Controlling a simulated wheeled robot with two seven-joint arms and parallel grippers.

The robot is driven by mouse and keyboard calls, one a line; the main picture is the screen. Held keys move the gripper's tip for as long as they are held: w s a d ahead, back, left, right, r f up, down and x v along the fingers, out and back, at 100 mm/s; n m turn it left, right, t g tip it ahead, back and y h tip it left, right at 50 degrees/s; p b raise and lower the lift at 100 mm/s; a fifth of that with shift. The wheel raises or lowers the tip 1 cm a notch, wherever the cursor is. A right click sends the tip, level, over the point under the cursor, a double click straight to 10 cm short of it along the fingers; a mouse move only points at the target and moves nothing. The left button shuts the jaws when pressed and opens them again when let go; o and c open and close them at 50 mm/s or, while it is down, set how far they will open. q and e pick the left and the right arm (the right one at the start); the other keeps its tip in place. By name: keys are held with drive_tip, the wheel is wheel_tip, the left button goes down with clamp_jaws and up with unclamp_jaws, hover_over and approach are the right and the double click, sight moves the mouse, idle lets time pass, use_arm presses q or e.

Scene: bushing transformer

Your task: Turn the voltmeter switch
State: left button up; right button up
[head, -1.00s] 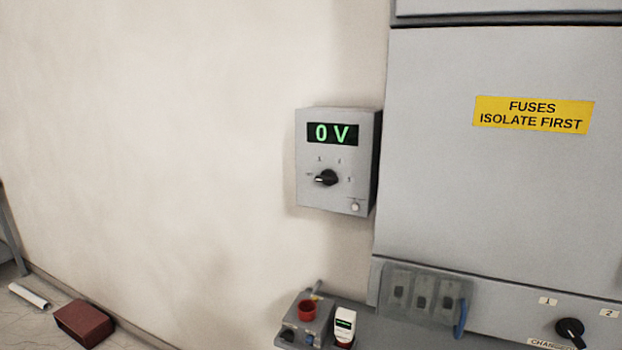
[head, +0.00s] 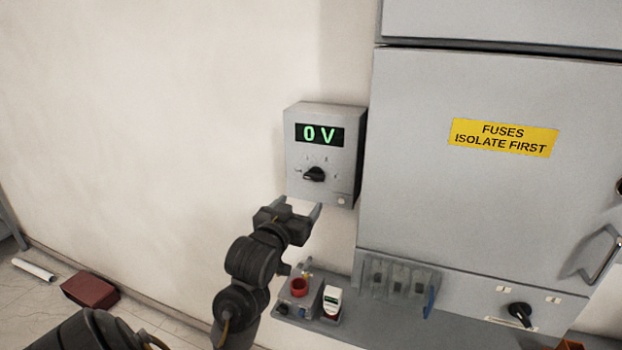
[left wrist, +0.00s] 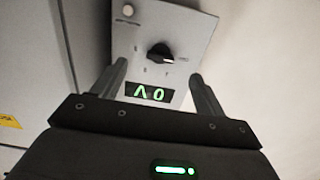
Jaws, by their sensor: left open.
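The voltmeter box (head: 325,150) is a grey box on the wall. Its green display (head: 319,134) reads 0 V. Below the display is the black voltmeter switch (head: 314,174), its pointer turned toward the left. My left gripper (head: 299,206) is open and empty, just below the switch and in front of the lower part of the box. In the left wrist view the box appears upside down. There the switch (left wrist: 160,54) lies beyond and between the two spread fingers of my left gripper (left wrist: 160,80), apart from them. My right gripper is not in view.
A grey cabinet (head: 490,200) with a yellow fuse label (head: 503,138) stands to the right of the box. Below is a ledge with a small grey unit with a red cup (head: 299,287) and a white device (head: 332,300). Wall left of the box is clear.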

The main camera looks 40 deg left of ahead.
sight(313, 178)
use_arm(q)
drive_tip(key=b+x, duration=0.2)
drive_tip(key=r+b+x, duration=0.1)
drive_tip(key=b+x, duration=0.5)
drive_tip(key=shift+w+a+r, duration=0.2)
drive_tip(key=shift+w+r, duration=0.05)
drive_tip(key=shift+r, duration=0.1)
drive_tip(key=shift+w+a+b, duration=0.1)
drive_tip(key=shift+w+b, duration=0.25)
drive_tip(key=shift+w+a+r, duration=0.2)
drive_tip(key=shift+w+a, duration=0.1)
drive_tip(key=shift+w, duration=0.05)
